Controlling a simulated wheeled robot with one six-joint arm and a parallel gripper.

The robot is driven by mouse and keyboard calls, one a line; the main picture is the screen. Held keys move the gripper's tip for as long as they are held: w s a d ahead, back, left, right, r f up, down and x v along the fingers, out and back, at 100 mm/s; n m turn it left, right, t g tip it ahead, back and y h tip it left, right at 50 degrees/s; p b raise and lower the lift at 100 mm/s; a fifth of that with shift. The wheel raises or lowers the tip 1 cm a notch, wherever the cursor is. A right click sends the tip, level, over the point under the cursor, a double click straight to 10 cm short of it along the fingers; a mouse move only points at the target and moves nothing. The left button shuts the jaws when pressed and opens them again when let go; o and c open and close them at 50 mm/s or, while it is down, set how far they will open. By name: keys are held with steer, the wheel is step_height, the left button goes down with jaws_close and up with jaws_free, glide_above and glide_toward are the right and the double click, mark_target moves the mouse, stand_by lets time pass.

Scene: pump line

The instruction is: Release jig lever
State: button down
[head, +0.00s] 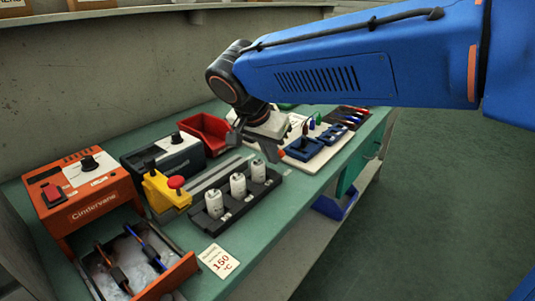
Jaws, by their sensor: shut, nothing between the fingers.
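My gripper (271,152) hangs from the blue arm over the green workbench (208,246), just beyond the black block with white cylinders. Its fingers point down and are shut, with nothing seen between them. A small orange piece shows at the fingertips; I cannot tell whether it belongs to the gripper or to something behind it. A white board (315,157) with blue blocks (304,148) and small coloured pegs lies behind and right of the gripper. My wrist and arm hide part of this board. I cannot clearly make out the jig lever.
A black block (250,203) holds white cylinders. Left of it stand a yellow box (161,190) with a red button, a dark grey unit (170,160) and an orange Cindervane unit (85,190). A red bin (205,132) is behind, an open drawer (178,275) in front.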

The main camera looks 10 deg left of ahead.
steer(key=shift+d, duration=0.5)
steer(key=shift+a, duration=0.1)
